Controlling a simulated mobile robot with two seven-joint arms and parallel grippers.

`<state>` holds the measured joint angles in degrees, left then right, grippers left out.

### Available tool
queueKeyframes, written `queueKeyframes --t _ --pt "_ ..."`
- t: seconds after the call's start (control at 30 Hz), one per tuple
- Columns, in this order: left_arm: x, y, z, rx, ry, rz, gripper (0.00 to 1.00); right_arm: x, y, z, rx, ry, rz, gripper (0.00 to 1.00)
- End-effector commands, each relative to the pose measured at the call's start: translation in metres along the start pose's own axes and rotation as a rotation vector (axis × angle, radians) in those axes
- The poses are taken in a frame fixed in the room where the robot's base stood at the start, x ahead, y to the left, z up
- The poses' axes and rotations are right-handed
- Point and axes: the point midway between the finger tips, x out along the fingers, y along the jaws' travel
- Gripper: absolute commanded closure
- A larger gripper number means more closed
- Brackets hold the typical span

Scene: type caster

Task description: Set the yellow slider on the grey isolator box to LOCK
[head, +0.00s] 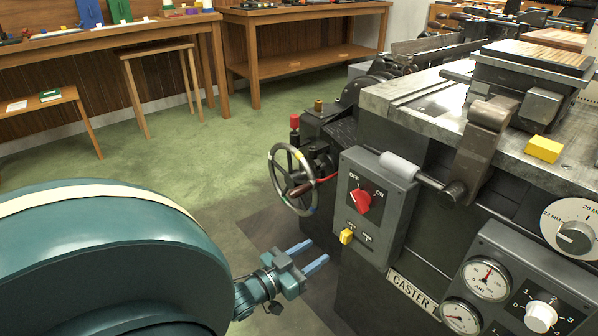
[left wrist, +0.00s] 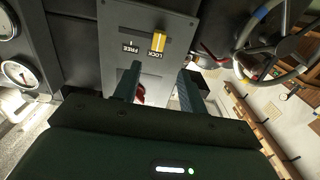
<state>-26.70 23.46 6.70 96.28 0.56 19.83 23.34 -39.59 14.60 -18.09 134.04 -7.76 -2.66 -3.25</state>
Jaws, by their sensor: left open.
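In the left wrist view the box appears upside down, with the slider (left wrist: 158,42) on the LOCK side, beside the LOCK label and away from FREE. My left gripper (head: 315,252) is open, its two blue fingers apart and empty, pointing toward the box from the lower left. In the left wrist view the fingers (left wrist: 158,78) partly hide the red switch. The slider looks clear of both fingers. My right gripper is out of view.
A handwheel (head: 292,180) stands left of the box. A lever with a grey grip (head: 399,166) juts out at its upper right. Gauges (head: 487,279) and a dial panel are at lower right. The green floor between the lathe and the benches is open.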

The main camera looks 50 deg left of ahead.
Motion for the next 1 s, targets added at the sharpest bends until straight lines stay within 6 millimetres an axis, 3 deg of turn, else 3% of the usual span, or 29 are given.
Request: queueKeyframes --t 0.1,0.3,0.9,1.0 --pt "-0.021 0.000 -0.001 -0.001 -0.002 -0.002 0.58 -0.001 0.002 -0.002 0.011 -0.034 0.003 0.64" --pt "-0.036 -0.001 -0.001 -0.001 0.001 -0.001 0.58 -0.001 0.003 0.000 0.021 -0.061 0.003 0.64" --pt "-0.037 0.000 -0.001 0.000 0.001 -0.001 0.58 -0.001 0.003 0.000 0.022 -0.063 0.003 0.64" --pt "-0.037 -0.001 -0.010 0.000 0.002 -0.001 0.58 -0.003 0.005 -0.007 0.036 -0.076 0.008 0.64"
